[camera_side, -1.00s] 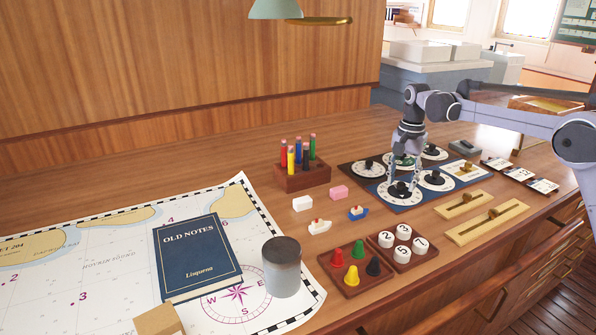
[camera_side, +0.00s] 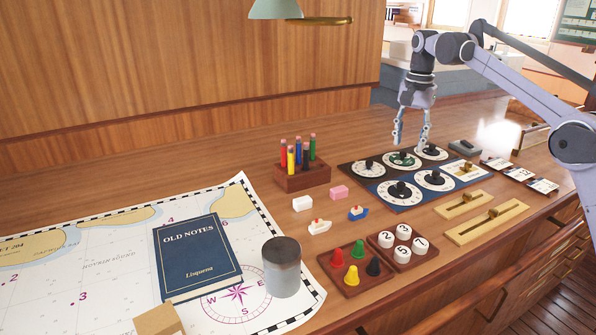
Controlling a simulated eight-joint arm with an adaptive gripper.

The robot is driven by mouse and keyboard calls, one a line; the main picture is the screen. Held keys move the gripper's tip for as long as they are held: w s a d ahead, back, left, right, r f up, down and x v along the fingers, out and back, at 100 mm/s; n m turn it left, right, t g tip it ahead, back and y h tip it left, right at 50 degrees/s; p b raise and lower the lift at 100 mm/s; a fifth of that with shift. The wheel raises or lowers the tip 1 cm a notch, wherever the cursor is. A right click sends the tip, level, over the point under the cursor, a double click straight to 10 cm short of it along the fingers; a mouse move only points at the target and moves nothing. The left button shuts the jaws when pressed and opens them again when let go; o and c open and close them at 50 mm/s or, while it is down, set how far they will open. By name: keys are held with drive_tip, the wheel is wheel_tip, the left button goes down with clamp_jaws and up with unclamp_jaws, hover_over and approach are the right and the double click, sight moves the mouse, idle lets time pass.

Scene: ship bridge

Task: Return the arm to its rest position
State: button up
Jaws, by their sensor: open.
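My gripper (camera_side: 411,142) is open and empty, pointing down. It hangs above the dark blue dial panel (camera_side: 408,205), over its back part. The panel carries several white dials with black knobs. The front-left dial (camera_side: 399,192) is in full view, with nothing touching it. The fingertips look apart from the knobs, but their exact height is hard to judge. My arm reaches in from the right side of the view.
A pen holder (camera_side: 303,180) with several coloured pens stands left of the panel. Two wooden sliders (camera_side: 490,223), trays of pegs (camera_side: 352,289) and numbered discs (camera_side: 411,259) lie in front. A book (camera_side: 195,255) and a grey cup (camera_side: 281,268) rest on the chart (camera_side: 90,280).

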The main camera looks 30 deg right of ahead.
drive_tip(key=shift+s+r, duration=0.1)
drive_tip(key=shift+r, duration=0.05)
drive_tip(key=s+a+r+n+t, duration=0.1)
drive_tip(key=s+a+n+t, duration=0.1)
drive_tip(key=s+a+n, duration=0.3)
drive_tip(key=s+a+n+t, duration=0.2)
drive_tip(key=s+a, duration=0.1)
drive_tip(key=s, duration=0.5)
drive_tip(key=s+a+f+n+t, duration=0.3)
drive_tip(key=s+a+f+n, duration=0.1)
drive_tip(key=s+f, duration=0.8)
drive_tip(key=shift+s+n, duration=0.9)
drive_tip(key=shift+s, duration=0.15)
drive_tip(key=shift+r, duration=0.1)
